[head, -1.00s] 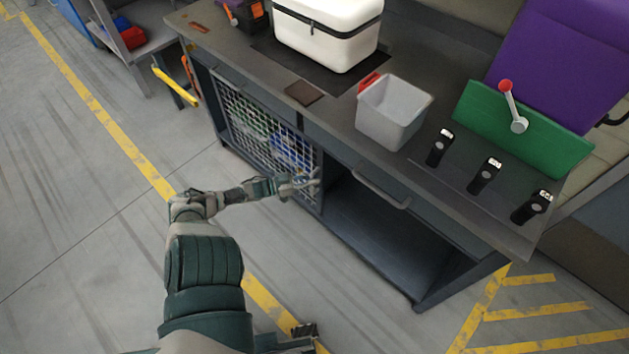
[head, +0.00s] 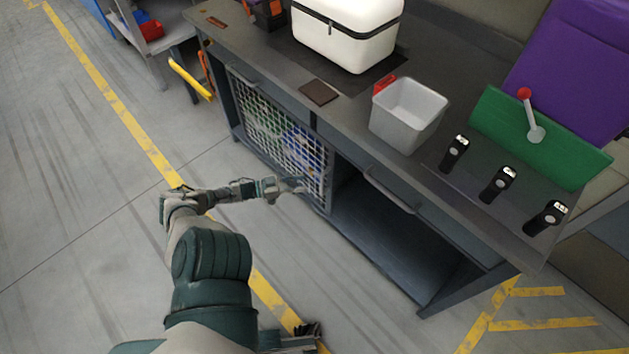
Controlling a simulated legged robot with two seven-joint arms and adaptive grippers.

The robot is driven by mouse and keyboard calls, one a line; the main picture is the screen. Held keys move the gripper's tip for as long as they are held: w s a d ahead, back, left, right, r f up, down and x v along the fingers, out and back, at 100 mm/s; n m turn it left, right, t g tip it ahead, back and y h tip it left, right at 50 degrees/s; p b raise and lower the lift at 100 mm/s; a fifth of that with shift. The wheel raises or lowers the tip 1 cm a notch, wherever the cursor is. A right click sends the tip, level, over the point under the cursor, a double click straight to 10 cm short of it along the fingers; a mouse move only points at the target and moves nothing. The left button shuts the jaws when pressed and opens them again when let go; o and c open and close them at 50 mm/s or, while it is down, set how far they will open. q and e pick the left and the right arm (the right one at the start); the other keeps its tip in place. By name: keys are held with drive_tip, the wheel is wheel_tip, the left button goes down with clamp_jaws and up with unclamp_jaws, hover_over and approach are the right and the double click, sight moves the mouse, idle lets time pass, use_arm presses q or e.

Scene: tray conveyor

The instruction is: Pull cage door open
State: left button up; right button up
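The cage door (head: 272,128) is a light wire-mesh panel in the left part of the dark bench front. It looks closed, flush with the bench frame. Blue and green items show blurred behind the mesh. My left arm comes up from the bottom and bends right. My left gripper (head: 292,187) is in front of the door's lower right part, left of its right edge. Its fingers are small and blurred against the mesh; I cannot tell whether they touch it or how far apart they are.
The bench top (head: 345,120) carries a white case (head: 350,38), a grey bin (head: 405,115) and a green lever panel (head: 545,140). A drawer handle (head: 388,190) juts out above an open shelf bay (head: 400,240).

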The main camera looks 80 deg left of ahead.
use_arm(q)
drive_tip(key=shift+s, duration=1.85)
